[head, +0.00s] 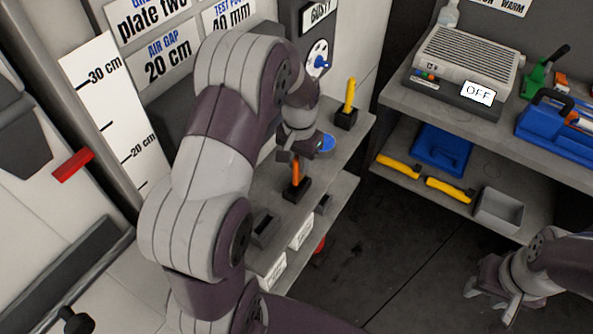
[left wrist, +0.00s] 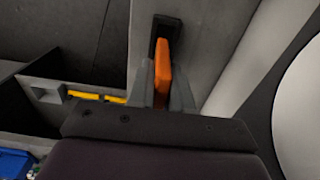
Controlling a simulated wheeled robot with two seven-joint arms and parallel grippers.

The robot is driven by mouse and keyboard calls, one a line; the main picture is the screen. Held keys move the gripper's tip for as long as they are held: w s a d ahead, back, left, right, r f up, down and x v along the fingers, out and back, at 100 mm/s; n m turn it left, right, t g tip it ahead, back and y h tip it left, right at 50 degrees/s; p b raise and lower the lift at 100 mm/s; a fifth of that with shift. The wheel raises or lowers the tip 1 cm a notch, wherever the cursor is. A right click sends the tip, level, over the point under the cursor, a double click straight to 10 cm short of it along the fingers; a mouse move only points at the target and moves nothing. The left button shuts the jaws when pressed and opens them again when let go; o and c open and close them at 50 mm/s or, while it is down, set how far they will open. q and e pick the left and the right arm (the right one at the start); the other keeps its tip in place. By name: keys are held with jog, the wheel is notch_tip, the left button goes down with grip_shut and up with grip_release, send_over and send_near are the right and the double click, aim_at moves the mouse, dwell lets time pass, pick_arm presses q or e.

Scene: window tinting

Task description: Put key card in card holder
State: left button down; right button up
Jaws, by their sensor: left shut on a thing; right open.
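An orange piece (head: 296,172), which looks like the key card, stands upright at a small black holder (head: 296,189) on the grey shelf. My left gripper (head: 291,157) is shut on its upper part. In the left wrist view the orange piece (left wrist: 163,72) sits between the fingers, with the black holder (left wrist: 165,27) just beyond it. How deep the piece sits in the holder cannot be told. My right gripper (head: 490,290) is open and empty at the lower right, over the floor.
A yellow piece (head: 350,94) stands in another black holder (head: 346,118) farther back, near a blue disc (head: 327,142). An empty dark slot (head: 263,229) lies nearer. A side bench carries a grey heater box (head: 466,62); yellow-handled tools (head: 449,190) lie below.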

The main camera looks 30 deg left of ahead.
aim_at(297, 174)
pick_arm(q)
notch_tip(297, 174, down, 4)
jog(key=shift+s+a+f+p, duration=0.15)
jog(key=shift+f+p, duration=0.05)
jog(key=shift+p, duration=0.15)
jog(key=shift+a+f, duration=0.1)
jog(key=shift+f, duration=0.05)
jog(key=shift+f, duration=0.15)
jog(key=c, duration=1.1)
grip_release()
jog(key=shift+o, duration=0.2)
notch_tip(297, 174, up, 12)
jog(key=shift+b, duration=0.4)
jog(key=s+d+f, duration=0.1)
jog(key=s+d, duration=0.3)
jog(key=s, duration=0.2)
jog(key=s+d+f+t, duration=0.1)
jog(key=s+d, duration=0.3)
jog(key=s, duration=0.3)
jog(key=shift+s+d+n, duration=0.15)
jog(key=shift+s+n, duration=0.05)
jog(key=shift+n, duration=0.2)
